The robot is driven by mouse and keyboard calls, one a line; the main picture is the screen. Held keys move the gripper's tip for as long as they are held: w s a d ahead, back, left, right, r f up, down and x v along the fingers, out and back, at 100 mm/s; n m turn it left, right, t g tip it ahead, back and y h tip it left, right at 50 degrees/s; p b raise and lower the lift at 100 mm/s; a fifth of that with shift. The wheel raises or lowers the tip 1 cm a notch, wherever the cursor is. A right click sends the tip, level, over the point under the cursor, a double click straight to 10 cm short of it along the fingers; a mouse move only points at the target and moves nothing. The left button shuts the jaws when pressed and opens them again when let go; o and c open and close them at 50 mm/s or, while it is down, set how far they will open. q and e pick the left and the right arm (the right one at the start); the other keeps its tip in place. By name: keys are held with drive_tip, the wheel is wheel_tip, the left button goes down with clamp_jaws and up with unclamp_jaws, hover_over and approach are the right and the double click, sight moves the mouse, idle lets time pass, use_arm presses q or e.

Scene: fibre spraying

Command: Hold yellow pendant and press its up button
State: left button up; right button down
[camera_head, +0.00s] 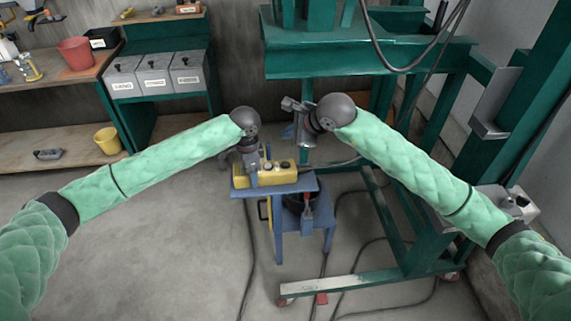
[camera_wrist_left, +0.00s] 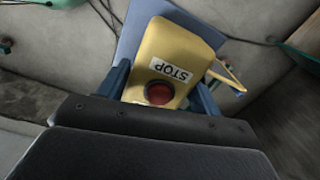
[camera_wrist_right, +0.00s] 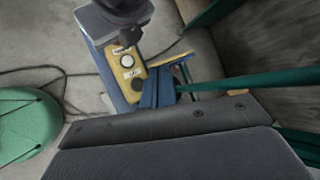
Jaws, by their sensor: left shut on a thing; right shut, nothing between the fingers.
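The yellow pendant (camera_head: 278,174) lies on a small blue stand (camera_head: 310,184). In the left wrist view the pendant (camera_wrist_left: 178,50) shows a STOP label and a red button (camera_wrist_left: 160,93). My left gripper (camera_head: 252,172) is shut on the pendant's left end. In the right wrist view the pendant (camera_wrist_right: 130,72) shows a white button (camera_wrist_right: 127,61) and a dark round button (camera_wrist_right: 138,84). My right gripper (camera_head: 303,136) is shut and empty, above and right of the pendant, apart from it in the head view. The up button's label cannot be read.
A green steel frame (camera_head: 365,58) stands behind and to the right. Cables lie on the floor around the stand. At the left, a bench holds a red bucket (camera_head: 75,53); grey bins (camera_head: 155,74) stand beside it and a yellow bucket (camera_head: 107,140) sits lower.

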sight(285, 164)
idle(0.3)
drive_tip(key=shift+f, duration=4.4)
